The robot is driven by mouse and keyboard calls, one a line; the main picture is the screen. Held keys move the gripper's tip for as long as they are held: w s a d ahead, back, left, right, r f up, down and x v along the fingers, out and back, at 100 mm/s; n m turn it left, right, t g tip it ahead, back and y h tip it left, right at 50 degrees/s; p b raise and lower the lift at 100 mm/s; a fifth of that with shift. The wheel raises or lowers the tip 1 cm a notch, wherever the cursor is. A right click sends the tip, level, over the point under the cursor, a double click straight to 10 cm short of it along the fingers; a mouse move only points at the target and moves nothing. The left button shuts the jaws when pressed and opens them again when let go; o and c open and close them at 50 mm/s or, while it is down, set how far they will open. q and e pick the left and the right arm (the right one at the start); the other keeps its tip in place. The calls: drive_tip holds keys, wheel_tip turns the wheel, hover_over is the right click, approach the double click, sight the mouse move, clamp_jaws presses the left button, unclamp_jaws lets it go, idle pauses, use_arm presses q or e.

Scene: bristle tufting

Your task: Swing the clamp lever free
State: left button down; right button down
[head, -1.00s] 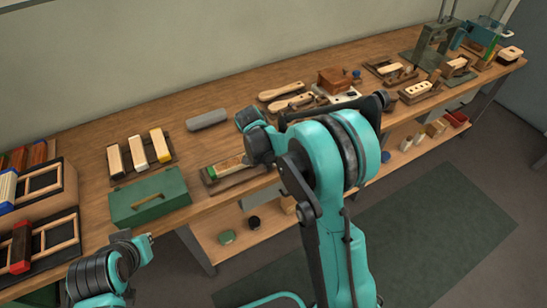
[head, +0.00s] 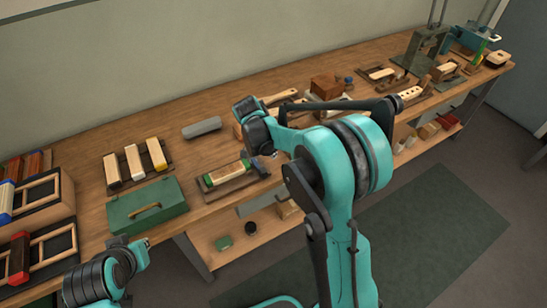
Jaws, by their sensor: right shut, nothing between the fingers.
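A wooden block with green ends (head: 228,173) lies in a low dark holder (head: 222,192) near the bench's front edge. A small grey part shows at the holder's right end, but I cannot tell if it is the clamp lever. My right gripper (head: 268,152) is shut and empty, just above and right of the block's right green end. I cannot tell whether it touches the holder. My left gripper (head: 145,243) is low at the left, in front of the bench and away from the block; its finger opening is too small to read.
A green toolbox (head: 147,208) stands left of the holder. A grey roll (head: 201,128) lies behind it. Several pale blocks (head: 134,161) sit on a rack to the left. Brush bodies and wooden parts crowd the bench to the right, partly behind my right arm.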

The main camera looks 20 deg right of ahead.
drive_tip(key=v, duration=0.3)
drive_tip(key=shift+w+r+p, duration=0.15)
drive_tip(key=shift+r+p, duration=0.1)
drive_tip(key=shift+p, duration=0.15)
drive_tip(key=s+a+r+n+t+y, duration=0.25)
drive_tip(key=s+r+n, duration=0.4)
drive_tip(key=s, duration=0.35)
drive_tip(key=s+a+n+t+y, duration=0.1)
drive_tip(key=s+a+n+t, duration=0.1)
drive_tip(key=s+n, duration=0.5)
drive_tip(key=s+t, duration=0.1)
drive_tip(key=s, duration=0.4)
drive_tip(key=shift+a+r, duration=0.25)
drive_tip(key=shift+r, duration=0.05)
